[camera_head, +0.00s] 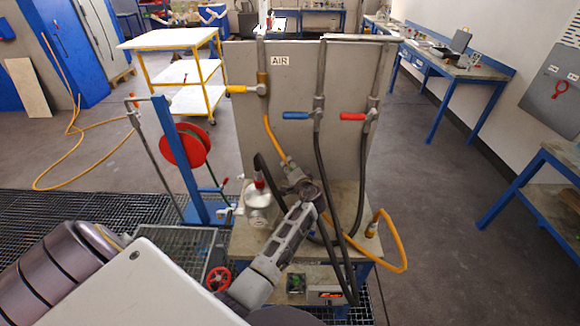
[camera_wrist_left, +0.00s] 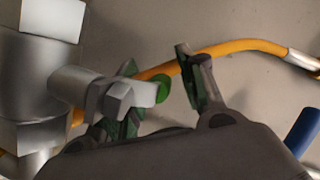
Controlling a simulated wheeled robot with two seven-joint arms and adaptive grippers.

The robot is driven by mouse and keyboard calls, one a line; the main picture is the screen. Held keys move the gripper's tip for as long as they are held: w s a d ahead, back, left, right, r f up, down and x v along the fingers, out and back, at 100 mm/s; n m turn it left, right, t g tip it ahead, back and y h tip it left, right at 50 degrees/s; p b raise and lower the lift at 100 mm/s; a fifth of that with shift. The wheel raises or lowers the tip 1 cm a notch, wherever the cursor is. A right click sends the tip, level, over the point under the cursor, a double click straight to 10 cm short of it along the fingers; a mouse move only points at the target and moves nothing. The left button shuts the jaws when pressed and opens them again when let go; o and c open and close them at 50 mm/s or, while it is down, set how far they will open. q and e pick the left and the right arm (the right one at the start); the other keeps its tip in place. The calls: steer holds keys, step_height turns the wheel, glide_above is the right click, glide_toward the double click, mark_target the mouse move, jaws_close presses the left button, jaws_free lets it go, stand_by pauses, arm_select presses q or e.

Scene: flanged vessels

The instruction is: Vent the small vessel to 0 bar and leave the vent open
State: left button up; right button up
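The small vessel (camera_head: 258,205) is a pale metal body with a red part (camera_head: 259,182) on top. It stands on the bench left of my left gripper (camera_head: 298,180). In the left wrist view a large metal fitting (camera_wrist_left: 40,75) fills the left side. A metal stem (camera_wrist_left: 75,85) sticks out from it to a block with a green end (camera_wrist_left: 162,88). My left gripper (camera_wrist_left: 162,95) has its fingers apart, with the green end in the gap between them. Contact cannot be told. Whether the vent is open and any pressure reading cannot be made out. My right gripper is not in view.
A grey panel (camera_head: 225,130) marked AIR stands behind, with yellow (camera_head: 240,89), blue (camera_head: 296,115) and red (camera_head: 352,116) valve handles. Black hoses (camera_head: 337,185) and an orange hose (camera_head: 400,250) hang close to my gripper.

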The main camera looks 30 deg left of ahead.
arm_select(q)
steer(key=shift+d, duration=0.1)
jaws_close()
stand_by(0.5)
